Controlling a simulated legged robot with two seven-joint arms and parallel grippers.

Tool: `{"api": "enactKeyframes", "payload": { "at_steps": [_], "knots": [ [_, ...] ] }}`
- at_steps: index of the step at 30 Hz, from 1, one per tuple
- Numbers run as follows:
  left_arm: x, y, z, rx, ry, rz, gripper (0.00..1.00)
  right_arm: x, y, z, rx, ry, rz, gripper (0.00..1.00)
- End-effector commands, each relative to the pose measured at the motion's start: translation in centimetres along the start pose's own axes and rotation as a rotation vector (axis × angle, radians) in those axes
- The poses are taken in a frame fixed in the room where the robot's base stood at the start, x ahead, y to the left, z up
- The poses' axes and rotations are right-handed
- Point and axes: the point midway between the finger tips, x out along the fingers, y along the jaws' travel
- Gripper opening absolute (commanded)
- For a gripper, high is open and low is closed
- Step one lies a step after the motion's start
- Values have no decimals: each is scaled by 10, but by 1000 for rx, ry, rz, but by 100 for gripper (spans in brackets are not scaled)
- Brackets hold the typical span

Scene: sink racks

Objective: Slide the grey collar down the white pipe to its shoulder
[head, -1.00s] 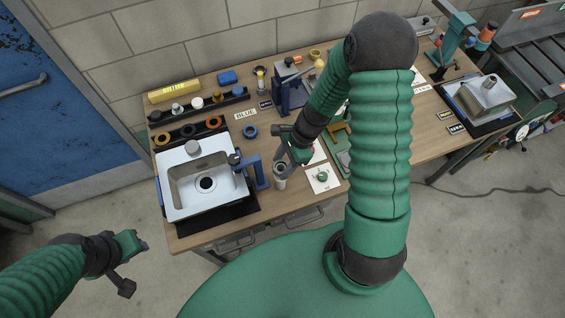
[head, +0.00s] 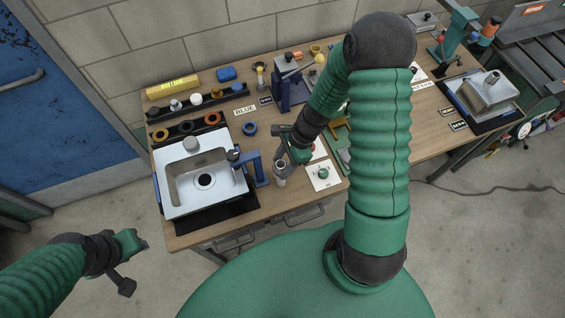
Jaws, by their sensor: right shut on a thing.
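The white pipe (head: 280,181) is a short upright piece near the front edge of the bench, right of the sink. The grey collar (head: 280,164) is around the top of the pipe, at my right gripper's fingertips. My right gripper (head: 283,158) comes down from the upper right and is shut on the collar. The pipe's shoulder is too small to make out. My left gripper (head: 140,242) is off the bench at the lower left, far from the pipe, and its jaws are too small to read.
A white sink (head: 164,205) with a blue stand (head: 257,172) is left of the pipe. A white card with a green part (head: 322,177) lies to the right. A blue ring (head: 250,129) and a dark rack of rings (head: 201,132) are farther back. My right arm hides part of the bench.

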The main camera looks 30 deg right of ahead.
Motion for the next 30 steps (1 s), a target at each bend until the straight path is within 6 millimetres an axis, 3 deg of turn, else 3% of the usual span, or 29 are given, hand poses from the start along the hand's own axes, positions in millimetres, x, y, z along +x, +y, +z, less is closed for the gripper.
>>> {"api": "enactKeyframes", "payload": {
  "at_steps": [20, 21, 27, 30],
  "knots": [
    [7, 0, 2, 0, 0, 0, 36, 8, 0, -4, 1, 0, 0, 10],
    [7, 0, 2, 0, 0, 0, 36, 8, 0, -4, 1, 0, 0, 49],
    [7, 0, 2, 0, 0, 0, 36, 8, 0, -4, 1, 0, 0, 74],
    [7, 0, 2, 0, 0, 0, 36, 8, 0, -4, 1, 0, 0, 74]
  ]
}}
